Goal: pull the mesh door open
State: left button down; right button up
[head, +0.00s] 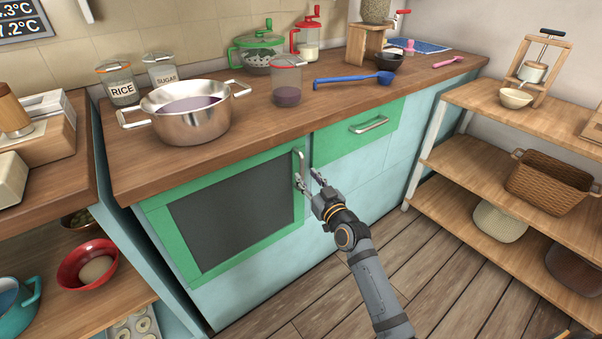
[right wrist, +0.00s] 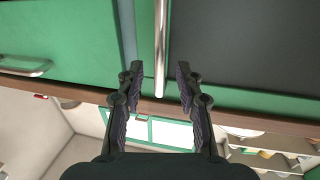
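The mesh door (head: 235,220) has a green frame around a dark mesh panel and is closed in the front of the blue counter. Its vertical metal handle (head: 298,165) is near the upper right edge. My right gripper (head: 308,180) is at the handle's lower end. In the right wrist view my right gripper (right wrist: 160,80) is open, with the handle (right wrist: 160,45) between the lines of its two fingers and a gap on each side. The dark mesh panel (right wrist: 240,45) also shows there. My left gripper is not in view.
A green drawer (head: 355,135) with a metal handle is right of the door. A steel pot (head: 190,125), jars and a blue ladle (head: 345,80) stand or lie on the countertop. Open shelves (head: 475,165) stand at the right. The wooden floor (head: 420,275) before the counter is clear.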

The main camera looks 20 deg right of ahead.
aim_at(303, 171)
jog(key=w, duration=0.4)
jog(key=shift+w+a, duration=0.2)
jog(key=shift+a, duration=0.15)
grip_shut()
